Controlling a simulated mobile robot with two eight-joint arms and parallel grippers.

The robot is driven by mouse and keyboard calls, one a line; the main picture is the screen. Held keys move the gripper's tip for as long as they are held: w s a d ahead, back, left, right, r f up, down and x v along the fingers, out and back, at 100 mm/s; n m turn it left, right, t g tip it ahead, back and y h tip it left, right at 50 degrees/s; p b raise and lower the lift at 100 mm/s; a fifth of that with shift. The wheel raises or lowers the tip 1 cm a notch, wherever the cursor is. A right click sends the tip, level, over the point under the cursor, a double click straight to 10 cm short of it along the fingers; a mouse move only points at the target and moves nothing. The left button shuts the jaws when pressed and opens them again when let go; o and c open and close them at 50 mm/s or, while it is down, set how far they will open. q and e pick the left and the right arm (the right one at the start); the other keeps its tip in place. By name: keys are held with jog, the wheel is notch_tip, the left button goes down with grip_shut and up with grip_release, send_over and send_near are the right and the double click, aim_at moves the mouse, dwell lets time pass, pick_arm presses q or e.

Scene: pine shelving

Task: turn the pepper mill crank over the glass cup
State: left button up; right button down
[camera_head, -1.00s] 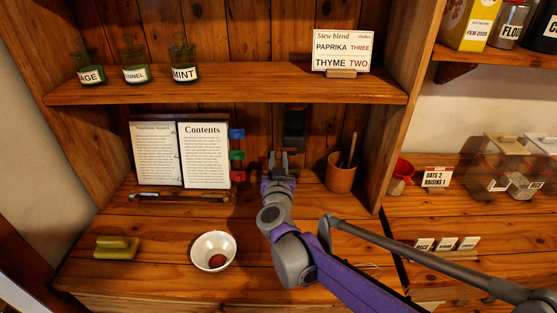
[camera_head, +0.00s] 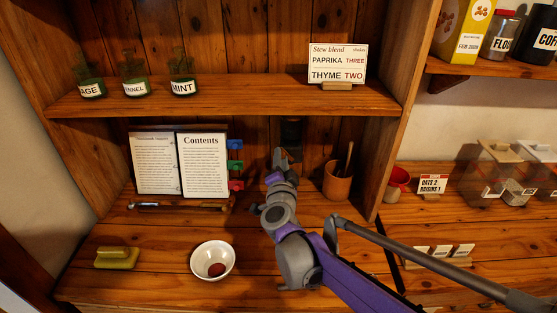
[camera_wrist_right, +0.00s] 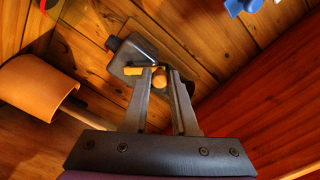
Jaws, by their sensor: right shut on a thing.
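The pepper mill (camera_head: 292,132) is a dark body on the back wall of the shelf bay, under the upper shelf. In the right wrist view its dark grey body (camera_wrist_right: 128,52) shows beyond the fingertips, with a yellow-brown crank knob (camera_wrist_right: 158,82). My right gripper (camera_head: 281,156) reaches up to the mill from below. In the wrist view its fingers (camera_wrist_right: 162,76) stand on either side of the knob, shut on it. I cannot make out the glass cup; my arm may hide it. My left gripper is not in view.
A brown pot with a utensil (camera_head: 337,181) stands right of my arm. An open book (camera_head: 180,162) with coloured tabs is at left. A white bowl with a red item (camera_head: 213,260) and a yellow-green block (camera_head: 117,257) sit in front. The upper shelf (camera_head: 230,103) is overhead.

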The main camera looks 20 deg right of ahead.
jog(key=m, duration=0.2)
jog(key=d+r+m+p, duration=0.1)
jog(key=d+m, duration=0.1)
jog(key=m, duration=0.1)
jog(key=shift+s+r+m, duration=0.15)
jog(key=shift+s+m, duration=0.15)
jog(key=m, duration=0.1)
jog(key=d+m+p, duration=0.1)
jog(key=m, duration=0.2)
jog(key=shift+s+d+p, duration=0.2)
jog(key=shift+d+p, duration=0.1)
jog(key=shift+p, duration=0.1)
pick_arm(q)
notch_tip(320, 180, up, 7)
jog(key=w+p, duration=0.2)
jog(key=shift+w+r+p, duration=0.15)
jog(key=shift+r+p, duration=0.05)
jog(key=shift+p, duration=0.2)
pick_arm(e)
jog(key=shift+s+d+f+m, duration=0.15)
jog(key=shift+d+f+m, duration=0.25)
jog(key=shift+m, duration=1.15)
jog(key=shift+s+d+f+m, duration=0.15)
jog(key=shift+d+m, duration=0.35)
jog(key=shift+m, duration=1)
jog(key=shift+s+d+f+m, duration=0.1)
jog(key=shift+d+f+m, duration=0.3)
jog(key=shift+m, duration=1.15)
jog(key=c, duration=0.7)
grip_release()
